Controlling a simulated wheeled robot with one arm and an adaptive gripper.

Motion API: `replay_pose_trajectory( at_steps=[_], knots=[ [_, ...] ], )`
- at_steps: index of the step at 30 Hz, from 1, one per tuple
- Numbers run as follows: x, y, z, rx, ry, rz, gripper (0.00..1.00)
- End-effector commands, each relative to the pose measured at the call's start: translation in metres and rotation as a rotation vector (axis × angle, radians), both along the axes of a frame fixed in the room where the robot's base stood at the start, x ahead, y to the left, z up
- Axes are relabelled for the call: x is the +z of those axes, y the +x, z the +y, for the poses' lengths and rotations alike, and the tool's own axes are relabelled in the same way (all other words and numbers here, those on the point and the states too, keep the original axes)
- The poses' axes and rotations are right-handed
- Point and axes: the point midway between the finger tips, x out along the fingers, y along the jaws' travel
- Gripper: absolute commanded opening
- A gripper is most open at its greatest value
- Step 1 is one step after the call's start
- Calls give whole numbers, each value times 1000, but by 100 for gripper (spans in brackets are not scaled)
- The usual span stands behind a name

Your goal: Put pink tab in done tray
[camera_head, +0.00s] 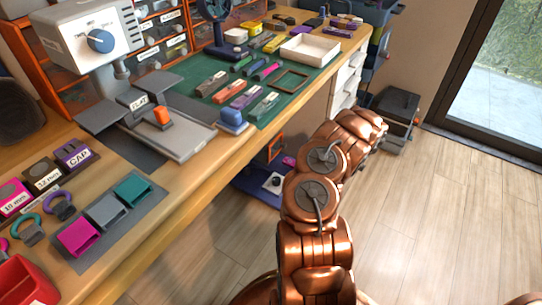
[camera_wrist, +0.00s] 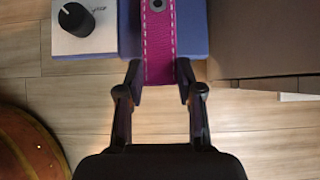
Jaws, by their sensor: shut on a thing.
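In the wrist view my gripper (camera_wrist: 160,74) is shut on a pink tab (camera_wrist: 158,45) with white stitching and a dark round snap. The tab lies between the fingertips and runs out of the top edge, so its far end is hidden. Beneath it is a blue-violet surface. In the head view my gripper is hidden by my copper arm. A small pink piece (camera_head: 289,160) shows low beside the bench; I cannot tell if it is the same tab. A white shallow tray (camera_head: 318,49) stands at the bench's far end; no done label is readable.
A white box with a black knob (camera_wrist: 75,19) sits left of the tab. A brown block (camera_wrist: 265,40) is at the right. On the bench, a green mat (camera_head: 220,75) holds several coloured strips and a brown frame (camera_head: 290,89).

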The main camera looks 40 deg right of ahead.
Motion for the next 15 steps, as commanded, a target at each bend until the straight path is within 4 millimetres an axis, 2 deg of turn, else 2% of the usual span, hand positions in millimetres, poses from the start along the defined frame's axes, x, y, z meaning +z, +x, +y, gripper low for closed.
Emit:
replay_pose_trajectory(
  at_steps=[15],
  knots=[
    [19, -26, -3, 1, -1, 0, 10]
  ],
)
